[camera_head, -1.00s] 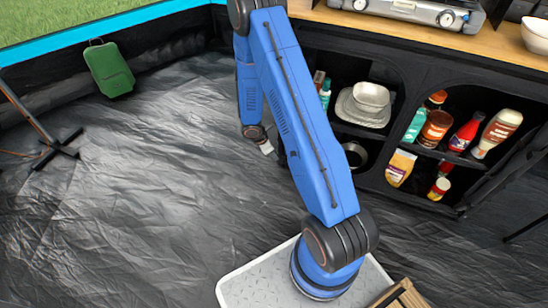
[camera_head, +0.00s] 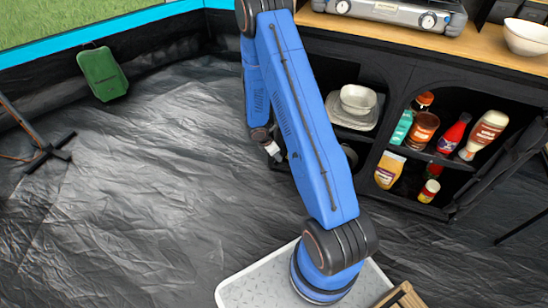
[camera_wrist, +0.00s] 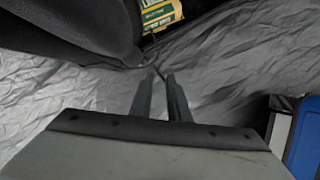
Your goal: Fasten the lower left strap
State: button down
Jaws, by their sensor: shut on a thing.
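The black fabric cabinet (camera_head: 392,78) stands along the right, with two open compartments facing the floor. My gripper (camera_wrist: 161,74) is low beside its left end, and in the head view my blue arm hides much of it. In the wrist view the two dark fingers are close together, shut on a thin dark strap (camera_wrist: 157,62) that seems to run up to the cabinet's lower fabric edge (camera_wrist: 100,60). The strap's far end and any fastening point cannot be made out.
Bowls (camera_head: 358,99) and plates sit in the left compartment, bottles and jars (camera_head: 424,130) in the right one. A yellow-green package (camera_wrist: 160,12) shows above the fingertips. A green bag (camera_head: 102,73) hangs at the tent wall. The dark crinkled floor (camera_head: 150,190) is clear.

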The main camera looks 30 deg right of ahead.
jog(key=shift+s+d+f, duration=0.1)
jog(key=shift+s+d, duration=0.5)
jog(key=shift+d, duration=0.15)
jog(key=c, duration=2)
grip_release()
jog(key=shift+s, duration=0.1)
jog(key=shift+d, duration=0.2)
jog(key=shift+w+a, duration=0.15)
jog(key=shift+w, duration=0.05)
jog(key=v, duration=1.7)
jog(key=shift+w+a+r, duration=0.2)
